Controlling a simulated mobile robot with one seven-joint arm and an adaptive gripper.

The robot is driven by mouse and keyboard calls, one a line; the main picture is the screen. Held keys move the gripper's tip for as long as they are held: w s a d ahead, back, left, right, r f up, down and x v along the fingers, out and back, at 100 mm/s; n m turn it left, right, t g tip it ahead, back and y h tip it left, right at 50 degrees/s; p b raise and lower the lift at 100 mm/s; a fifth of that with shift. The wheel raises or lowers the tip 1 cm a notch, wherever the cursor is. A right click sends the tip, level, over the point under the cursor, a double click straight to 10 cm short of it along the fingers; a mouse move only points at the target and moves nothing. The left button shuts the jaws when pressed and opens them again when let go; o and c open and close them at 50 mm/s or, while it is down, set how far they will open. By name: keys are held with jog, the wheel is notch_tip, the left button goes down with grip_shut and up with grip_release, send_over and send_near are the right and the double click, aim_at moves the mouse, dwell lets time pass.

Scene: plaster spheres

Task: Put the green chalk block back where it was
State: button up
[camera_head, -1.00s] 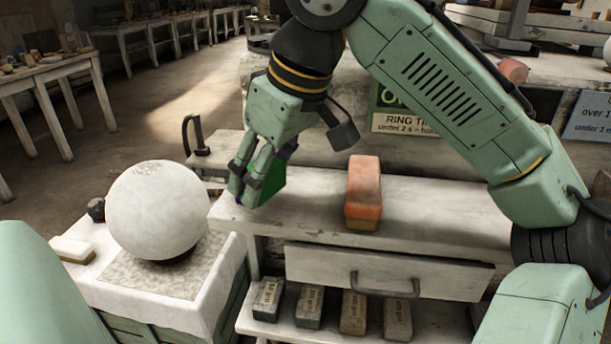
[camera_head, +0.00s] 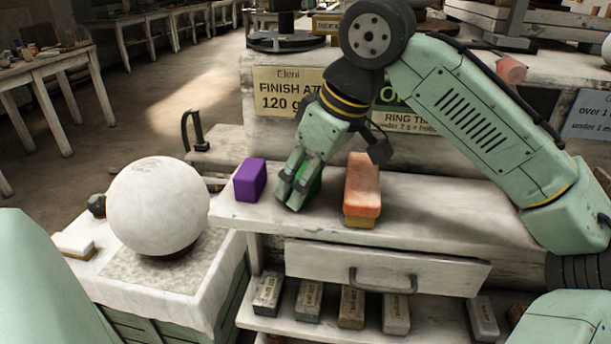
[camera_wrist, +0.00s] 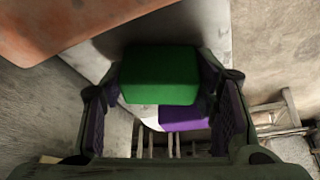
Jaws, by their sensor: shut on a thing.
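The green chalk block (camera_wrist: 160,75) is between the two fingers of my gripper (camera_head: 295,192), which is shut on it. In the head view only a sliver of the green block (camera_head: 313,187) shows behind the fingers. My gripper is low over the white bench top (camera_head: 440,215), between a purple block (camera_head: 250,180) on its left and an orange block (camera_head: 363,185) on its right. The purple block also shows in the wrist view (camera_wrist: 186,118), beyond the green one. I cannot tell whether the green block touches the bench top.
A white plaster sphere (camera_head: 156,207) rests on a cloth-covered crate at the left. Below the bench top are a drawer (camera_head: 310,262) and a shelf with several labelled blocks (camera_head: 351,306). The orange block stands close to my gripper's right.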

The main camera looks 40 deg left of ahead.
jog(key=o, duration=1.3)
jog(key=v, duration=1.2)
jog(key=shift+r, duration=0.1)
jog(key=shift+s, duration=0.15)
